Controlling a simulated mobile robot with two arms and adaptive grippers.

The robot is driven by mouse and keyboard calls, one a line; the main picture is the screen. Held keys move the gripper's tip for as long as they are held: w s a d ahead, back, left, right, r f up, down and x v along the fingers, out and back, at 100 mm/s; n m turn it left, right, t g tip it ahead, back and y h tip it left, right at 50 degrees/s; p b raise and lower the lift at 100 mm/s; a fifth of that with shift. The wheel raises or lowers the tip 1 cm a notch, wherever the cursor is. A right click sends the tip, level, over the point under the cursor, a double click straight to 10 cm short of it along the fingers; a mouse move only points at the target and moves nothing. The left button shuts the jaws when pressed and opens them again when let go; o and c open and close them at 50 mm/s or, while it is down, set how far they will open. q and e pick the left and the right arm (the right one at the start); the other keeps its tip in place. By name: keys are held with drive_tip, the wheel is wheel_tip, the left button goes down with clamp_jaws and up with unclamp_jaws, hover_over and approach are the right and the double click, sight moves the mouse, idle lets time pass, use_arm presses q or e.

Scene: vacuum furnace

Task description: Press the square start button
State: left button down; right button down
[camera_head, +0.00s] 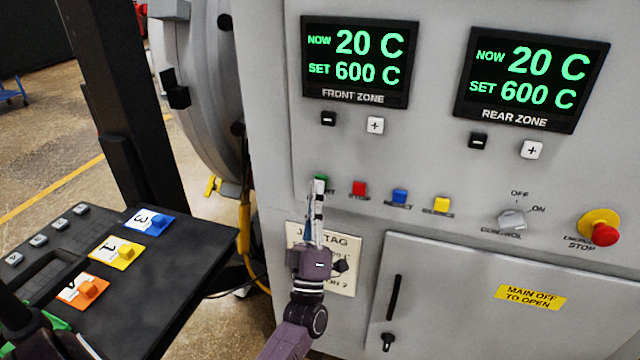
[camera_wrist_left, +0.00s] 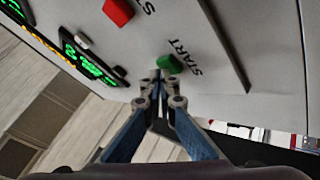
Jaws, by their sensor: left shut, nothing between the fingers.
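The square green start button (camera_head: 321,178) is at the left end of a button row on the grey furnace panel, mostly hidden behind my left gripper in the head view. In the left wrist view the green button (camera_wrist_left: 169,64) shows beside the word START. My left gripper (camera_head: 318,188) is shut and empty, its tips at the button's lower edge. In the left wrist view the closed tips (camera_wrist_left: 158,80) are just below and slightly left of the button. I cannot tell whether they touch it. My right gripper is not in view.
To the right are the red stop button (camera_head: 359,188), a blue button (camera_head: 399,196), a yellow button (camera_head: 442,204), the control knob (camera_head: 511,219) and the emergency stop (camera_head: 604,234). A job tag (camera_head: 341,262) hangs behind my left wrist. Both displays read 20 C, set 600 C.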

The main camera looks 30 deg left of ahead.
use_arm(q)
drive_tip(key=shift+w, duration=0.15)
idle(0.3)
drive_tip(key=shift+s+d, duration=0.2)
drive_tip(key=shift+s, duration=0.7)
drive_tip(key=shift+p, duration=0.3)
drive_tip(key=s, duration=0.2)
drive_tip(key=s+d+p, duration=0.1)
drive_tip(key=s, duration=0.1)
drive_tip(key=shift+s+d, duration=0.1)
drive_tip(key=shift+s, duration=0.3)
